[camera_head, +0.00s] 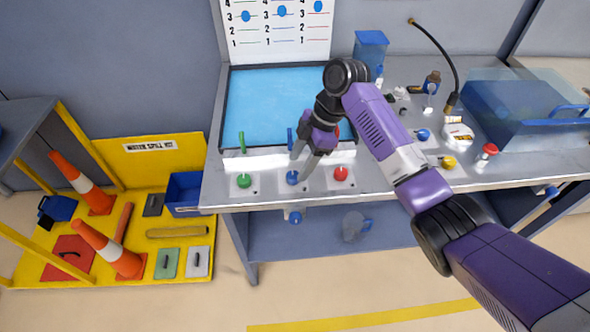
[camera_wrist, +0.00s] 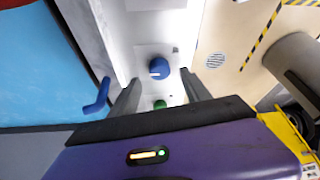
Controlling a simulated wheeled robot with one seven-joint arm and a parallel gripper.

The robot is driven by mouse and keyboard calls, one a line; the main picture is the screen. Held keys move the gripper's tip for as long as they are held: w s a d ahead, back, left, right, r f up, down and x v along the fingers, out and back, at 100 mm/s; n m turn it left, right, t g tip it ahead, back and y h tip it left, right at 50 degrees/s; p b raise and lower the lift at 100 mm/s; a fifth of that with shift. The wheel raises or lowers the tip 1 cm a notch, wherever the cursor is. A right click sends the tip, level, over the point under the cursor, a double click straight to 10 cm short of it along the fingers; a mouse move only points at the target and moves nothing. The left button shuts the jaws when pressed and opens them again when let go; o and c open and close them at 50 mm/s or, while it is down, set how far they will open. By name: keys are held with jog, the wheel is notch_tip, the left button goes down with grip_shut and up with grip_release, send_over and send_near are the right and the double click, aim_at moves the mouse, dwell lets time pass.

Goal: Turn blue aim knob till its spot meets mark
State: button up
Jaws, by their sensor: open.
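The blue knob (camera_head: 292,177) is on the light front panel of the bench, between a green knob (camera_head: 244,181) and a red knob (camera_head: 341,174). In the wrist view the blue knob (camera_wrist: 160,68) has a pale line on its face. My gripper (camera_head: 303,163) is open, with its fingers pointing down at the blue knob. In the wrist view my gripper (camera_wrist: 159,80) has a finger to either side of the line to the knob, with nothing held. I cannot tell whether the fingers touch it. A wall chart (camera_head: 275,30) carries blue spots; their link to the knob is unclear.
A blue lever (camera_wrist: 97,96) stands beside the knob row, near a blue panel (camera_head: 262,100). A clear blue-tinted box (camera_head: 510,108), small bottles and a bent black lamp (camera_head: 440,52) are on the right of the bench. The spill kit (camera_head: 150,146) stands on the floor at left.

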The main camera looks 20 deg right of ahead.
aim_at(293, 175)
jog(key=shift+x, duration=2)
